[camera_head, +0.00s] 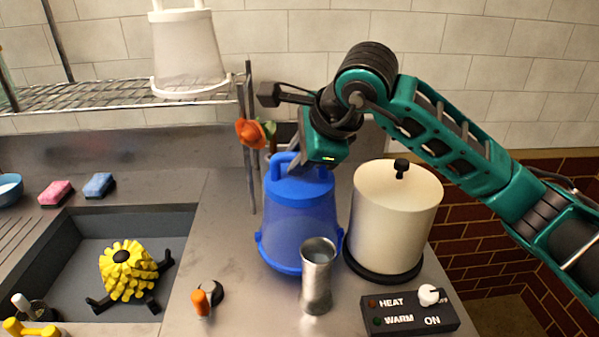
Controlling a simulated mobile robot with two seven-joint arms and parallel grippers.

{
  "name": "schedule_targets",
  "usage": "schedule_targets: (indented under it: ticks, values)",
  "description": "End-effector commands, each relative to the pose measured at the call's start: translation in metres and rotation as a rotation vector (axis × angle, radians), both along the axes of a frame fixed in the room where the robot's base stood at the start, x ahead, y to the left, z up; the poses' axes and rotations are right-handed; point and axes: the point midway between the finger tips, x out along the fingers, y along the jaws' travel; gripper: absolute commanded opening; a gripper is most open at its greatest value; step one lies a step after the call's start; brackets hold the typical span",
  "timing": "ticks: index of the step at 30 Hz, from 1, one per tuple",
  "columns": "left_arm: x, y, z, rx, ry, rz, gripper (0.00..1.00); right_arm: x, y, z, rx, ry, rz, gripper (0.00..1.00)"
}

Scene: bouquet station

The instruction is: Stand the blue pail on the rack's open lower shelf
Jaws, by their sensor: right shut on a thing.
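The blue pail (298,222) stands on the steel counter, wider at its base than at its top, with a loop handle on top. My right gripper (303,160) comes from the upper right and is shut on the pail's handle; its fingertips are partly hidden. The rack (252,165) is at the left, with a wire shelf (110,97) ending at its post. A white pail (187,45) stands at that shelf's right end. I cannot tell if this is the lower shelf. My left gripper is out of view.
A cream pot (395,220) stands right of the blue pail, and a metal cup (317,275) close in front. A heat control box (408,312) is at front right. An orange flower (250,132) shows by the rack post. The sink (85,235) holds a yellow ruffled thing (128,270).

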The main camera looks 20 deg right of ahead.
Motion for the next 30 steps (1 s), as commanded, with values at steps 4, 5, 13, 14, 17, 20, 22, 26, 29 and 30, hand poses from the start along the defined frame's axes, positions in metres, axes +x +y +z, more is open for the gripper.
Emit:
schedule_targets:
  ticks: [4, 5, 13, 14, 17, 20, 22, 26, 29, 30]
  values:
    - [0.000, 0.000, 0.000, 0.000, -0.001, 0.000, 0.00, -0.001, 0.000, -0.024, -0.001, 0.005, 0.001, 0.00]
    - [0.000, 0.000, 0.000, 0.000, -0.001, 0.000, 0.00, 0.000, 0.000, -0.027, 0.000, 0.003, 0.001, 0.00]
    - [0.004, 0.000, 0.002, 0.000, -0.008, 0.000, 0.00, 0.000, 0.000, -0.031, -0.001, 0.000, 0.001, 0.00]
    - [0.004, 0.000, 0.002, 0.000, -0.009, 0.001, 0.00, 0.000, 0.000, -0.031, -0.001, 0.000, 0.001, 0.00]
    - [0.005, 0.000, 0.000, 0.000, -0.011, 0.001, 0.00, 0.000, 0.000, -0.033, -0.001, 0.000, 0.001, 0.00]
    - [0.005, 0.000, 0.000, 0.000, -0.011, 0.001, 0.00, 0.000, 0.000, -0.033, -0.001, 0.002, 0.001, 0.28]
    - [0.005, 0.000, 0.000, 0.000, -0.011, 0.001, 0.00, 0.000, 0.000, -0.033, -0.001, 0.002, 0.001, 0.35]
    - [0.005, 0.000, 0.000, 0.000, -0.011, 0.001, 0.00, 0.000, 0.000, -0.033, -0.001, 0.002, 0.000, 0.48]
    - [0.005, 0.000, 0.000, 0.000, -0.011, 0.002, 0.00, 0.000, 0.000, -0.033, -0.001, 0.002, 0.001, 0.48]
    - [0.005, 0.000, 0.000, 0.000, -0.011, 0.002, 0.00, 0.000, 0.000, -0.033, -0.001, 0.003, 0.001, 0.48]
